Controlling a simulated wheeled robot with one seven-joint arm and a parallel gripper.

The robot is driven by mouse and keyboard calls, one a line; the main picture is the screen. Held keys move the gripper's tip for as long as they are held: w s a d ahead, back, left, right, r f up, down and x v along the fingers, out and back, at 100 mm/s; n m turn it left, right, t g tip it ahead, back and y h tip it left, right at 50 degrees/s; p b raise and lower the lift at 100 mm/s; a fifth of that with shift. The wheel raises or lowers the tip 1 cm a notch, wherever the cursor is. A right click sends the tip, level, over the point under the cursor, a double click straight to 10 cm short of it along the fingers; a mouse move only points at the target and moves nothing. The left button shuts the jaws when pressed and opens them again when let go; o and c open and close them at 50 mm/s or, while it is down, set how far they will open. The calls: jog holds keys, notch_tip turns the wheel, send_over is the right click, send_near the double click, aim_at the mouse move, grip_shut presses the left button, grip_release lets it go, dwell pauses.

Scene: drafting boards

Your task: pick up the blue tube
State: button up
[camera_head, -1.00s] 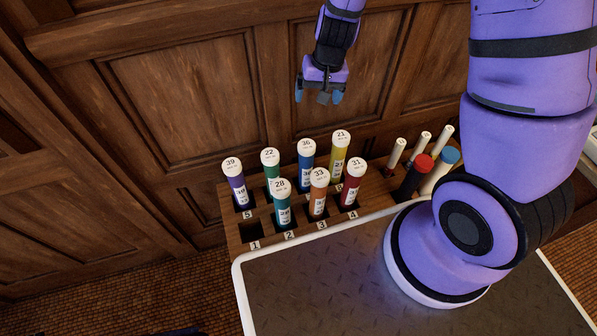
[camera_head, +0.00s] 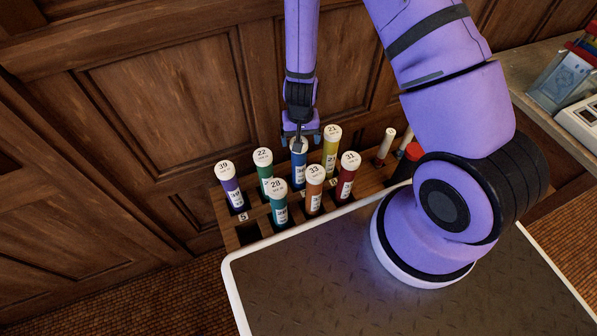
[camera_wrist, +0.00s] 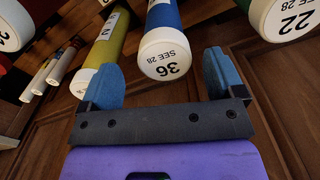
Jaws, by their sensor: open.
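The blue tube (camera_head: 298,172) with a white cap stands upright in the back row of a wooden rack (camera_head: 228,237). In the wrist view the blue tube (camera_wrist: 162,50) shows its cap marked 36, between the two blue fingertips. My gripper (camera_head: 300,137) is open at the top of this tube, and its fingers hide part of the cap in the head view. In the wrist view my gripper (camera_wrist: 165,78) has a finger on either side of the cap, with a gap showing at the right.
In front are a teal tube 28 (camera_head: 278,203), an orange tube (camera_head: 313,190) and a red tube (camera_head: 347,178). Wood panelling rises behind. The front-left slot is empty.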

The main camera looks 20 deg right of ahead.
jog(key=f, duration=0.5)
jog(key=shift+w+a+f, duration=0.15)
jog(key=shift+w+f, duration=0.1)
jog(key=shift+f, duration=0.15)
jog(key=c, duration=1.4)
